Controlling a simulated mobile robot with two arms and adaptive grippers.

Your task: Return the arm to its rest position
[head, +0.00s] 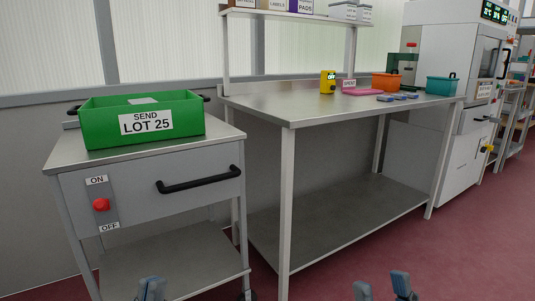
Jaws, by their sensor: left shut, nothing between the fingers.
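My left gripper (150,289) shows at the bottom edge of the head view, in front of the cart's lower shelf. Its blue-grey fingertips are close together, shut with nothing between them. My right gripper (382,288) shows at the bottom edge right of centre, over the red floor. Its two fingertips are apart, with nothing visible between them. Only the fingertips show. Both arms are out of view below.
A grey cart (85,162) at left bears a green box (98,128) labelled "SEND LOT 25". Its front has a black handle (200,181) and a red knob (101,205). A steel table (290,108) stands right of it. Red floor (450,245) at right front is clear.

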